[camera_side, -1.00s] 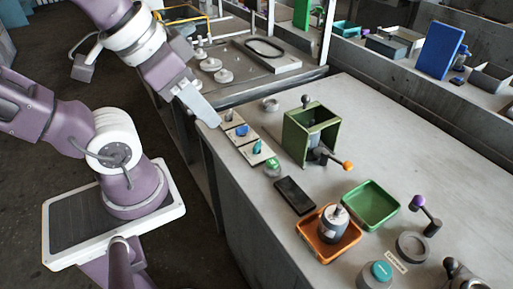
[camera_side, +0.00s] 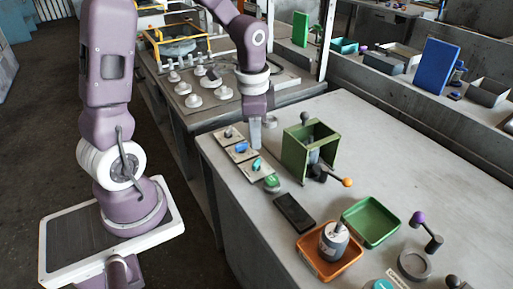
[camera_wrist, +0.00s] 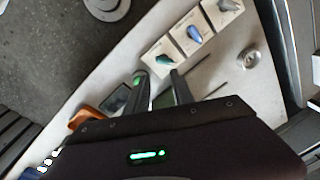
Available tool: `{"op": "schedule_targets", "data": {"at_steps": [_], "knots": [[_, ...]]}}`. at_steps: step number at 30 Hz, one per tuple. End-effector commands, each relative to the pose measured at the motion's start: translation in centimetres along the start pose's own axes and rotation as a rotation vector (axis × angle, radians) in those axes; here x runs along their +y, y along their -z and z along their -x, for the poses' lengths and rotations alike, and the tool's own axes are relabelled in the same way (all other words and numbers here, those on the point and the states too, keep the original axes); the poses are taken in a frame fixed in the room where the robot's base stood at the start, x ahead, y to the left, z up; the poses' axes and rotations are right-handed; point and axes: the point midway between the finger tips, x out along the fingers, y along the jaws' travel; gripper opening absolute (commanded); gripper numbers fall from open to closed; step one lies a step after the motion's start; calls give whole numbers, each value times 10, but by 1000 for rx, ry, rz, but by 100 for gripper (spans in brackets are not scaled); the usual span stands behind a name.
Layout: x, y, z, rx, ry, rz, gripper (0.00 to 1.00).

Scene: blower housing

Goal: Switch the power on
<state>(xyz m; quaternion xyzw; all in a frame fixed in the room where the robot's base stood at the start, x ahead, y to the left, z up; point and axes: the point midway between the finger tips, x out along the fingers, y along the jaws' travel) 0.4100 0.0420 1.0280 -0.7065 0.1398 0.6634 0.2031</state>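Three small square plates carry turning knobs near the left edge of the workbench: a grey knob (camera_side: 229,132), a blue knob (camera_side: 240,148) and a teal knob (camera_side: 256,164). A round green button (camera_side: 271,182) sits just in front of them. No readable label tells which one is the power switch. My gripper (camera_side: 255,147) points down just right of the plates. In the wrist view my gripper (camera_wrist: 159,76) shows two separated fingers, with no held object seen. There the teal knob (camera_wrist: 163,69), blue knob (camera_wrist: 194,34) and grey knob (camera_wrist: 229,5) lie beyond the fingertips.
A green open housing (camera_side: 294,155) with an orange-tipped lever stands right of my gripper. A black flat panel (camera_side: 294,213), an orange tray (camera_side: 313,264) holding a motor, and a green tray (camera_side: 372,215) lie in front.

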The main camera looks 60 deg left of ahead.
Motion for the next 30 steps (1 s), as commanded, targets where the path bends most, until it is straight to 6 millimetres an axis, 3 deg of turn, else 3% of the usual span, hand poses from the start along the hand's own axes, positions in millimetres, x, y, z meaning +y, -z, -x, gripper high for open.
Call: {"op": "schedule_targets", "data": {"at_steps": [1,3,14,18,24,30], "knots": [[-7,0,-24,-21,-41,-34,29],[-13,2,-46,-29,-75,-81,29],[-13,1,-94,-36,-106,-88,29],[-12,0,-93,-70,-89,528,29],[-12,-1,-94,-98,-68,1125,29],[-12,0,-105,-95,-70,1107,29]]}}
